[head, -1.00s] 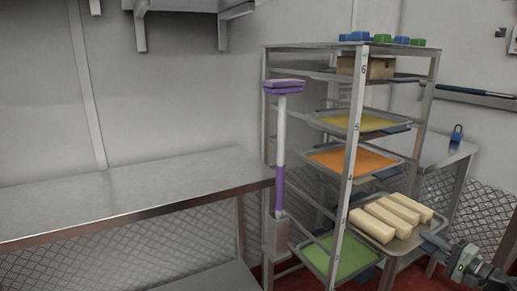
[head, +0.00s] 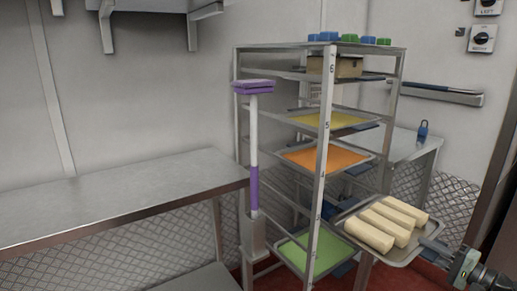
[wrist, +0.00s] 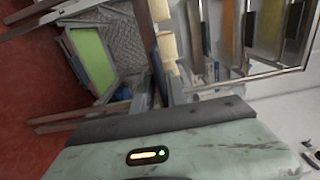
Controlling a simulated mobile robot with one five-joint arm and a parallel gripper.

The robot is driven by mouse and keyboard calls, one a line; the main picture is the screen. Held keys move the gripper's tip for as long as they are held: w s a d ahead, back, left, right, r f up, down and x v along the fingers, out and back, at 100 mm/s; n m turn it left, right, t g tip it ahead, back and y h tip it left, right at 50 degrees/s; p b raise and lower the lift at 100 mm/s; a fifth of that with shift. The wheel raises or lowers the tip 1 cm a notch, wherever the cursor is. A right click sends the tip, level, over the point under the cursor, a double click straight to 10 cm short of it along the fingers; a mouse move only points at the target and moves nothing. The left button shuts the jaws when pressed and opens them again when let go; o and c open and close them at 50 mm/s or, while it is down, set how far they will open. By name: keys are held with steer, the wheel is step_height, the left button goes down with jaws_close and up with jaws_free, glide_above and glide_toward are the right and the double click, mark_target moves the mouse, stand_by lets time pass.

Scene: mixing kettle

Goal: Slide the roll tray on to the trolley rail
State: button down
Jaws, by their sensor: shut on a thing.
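The roll tray is a grey metal tray (head: 403,256) with three pale rolls (head: 390,222) on it. In the head view it is roughly level at the trolley's right front side, low down, just right of the numbered front post (head: 323,170). I cannot tell whether any edge touches a rail. My gripper (head: 432,247) is shut on the tray's right edge. The trolley (head: 270,48) is a metal rack; trays with yellow (head: 322,119), orange (head: 325,157) and green (head: 310,250) contents sit in it.
A purple-and-white handled tool (head: 253,140) stands at the trolley's left. A box (head: 335,66) sits on the upper level. Blue and green items (head: 330,37) lie on top.

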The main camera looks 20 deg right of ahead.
steer(key=v, duration=0.6)
steer(key=shift+s, duration=0.4)
steer(key=shift+d+r, duration=0.1)
steer(key=shift+r, duration=0.05)
